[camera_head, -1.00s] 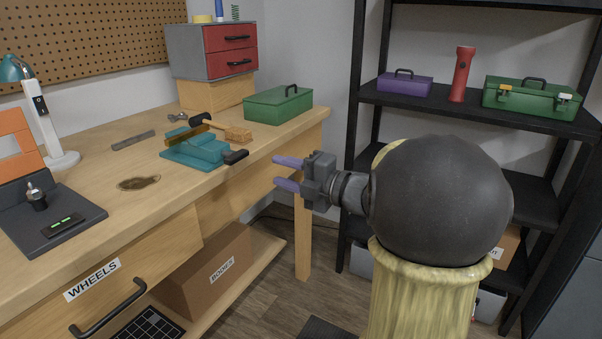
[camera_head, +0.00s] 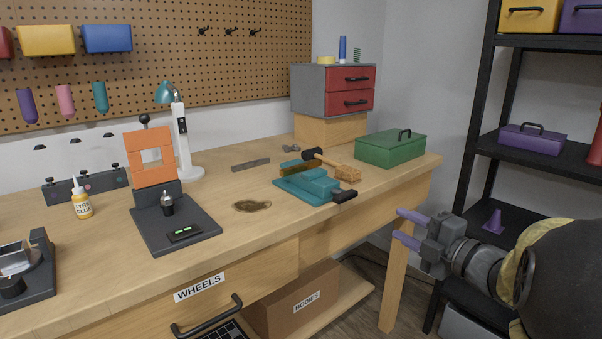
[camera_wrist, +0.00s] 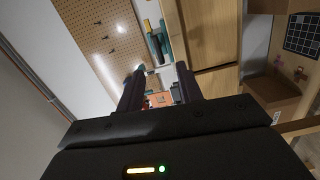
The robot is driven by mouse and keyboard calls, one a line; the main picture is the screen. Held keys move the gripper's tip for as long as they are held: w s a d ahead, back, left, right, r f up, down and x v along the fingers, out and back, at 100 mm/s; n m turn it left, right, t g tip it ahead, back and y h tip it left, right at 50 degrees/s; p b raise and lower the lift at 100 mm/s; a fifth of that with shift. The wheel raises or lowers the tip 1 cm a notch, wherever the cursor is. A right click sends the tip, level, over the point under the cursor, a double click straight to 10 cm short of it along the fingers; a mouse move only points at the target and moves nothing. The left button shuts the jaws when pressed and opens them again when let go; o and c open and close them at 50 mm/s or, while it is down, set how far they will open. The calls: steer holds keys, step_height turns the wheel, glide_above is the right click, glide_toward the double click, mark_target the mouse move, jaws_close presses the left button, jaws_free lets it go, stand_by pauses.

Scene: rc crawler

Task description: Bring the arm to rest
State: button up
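My gripper (camera_head: 402,226) is at the right of the head view, in front of the workbench's right end. Its two purple fingers are spread apart and point left toward the bench. Nothing shows between the fingers, and they touch nothing. In the wrist view, the two dark fingers (camera_wrist: 158,90) stand apart, with the bench and pegboard seen beyond them. My arm reaches in from the right edge of the head view.
The workbench (camera_head: 110,262) carries a teal vise (camera_head: 310,185), a green toolbox (camera_head: 390,148), a mallet (camera_head: 335,165) and an orange-panelled press (camera_head: 152,158). A black shelf (camera_head: 555,164) stands at right behind my arm. Free floor shows beside the bench leg.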

step_height(320, 180, down, 14)
steer(key=a+m+g+h, duration=0.1)
steer(key=m+g+h, duration=0.3)
steer(key=m+h, duration=0.9)
steer(key=s+a+f+m+g+y, duration=0.2)
steer(key=s+a+f+m+g, duration=0.25)
steer(key=s, duration=0.35)
steer(key=s+a+f+m+g+y, duration=0.2)
steer(key=s+a+f+m+g, duration=0.2)
steer(key=s+f+m, duration=0.3)
step_height(320, 180, up, 39)
steer(key=s+n+p, duration=0.1)
steer(key=p, duration=3.7)
steer(key=shift+s+r, duration=0.2)
steer(key=shift+c, duration=0.5)
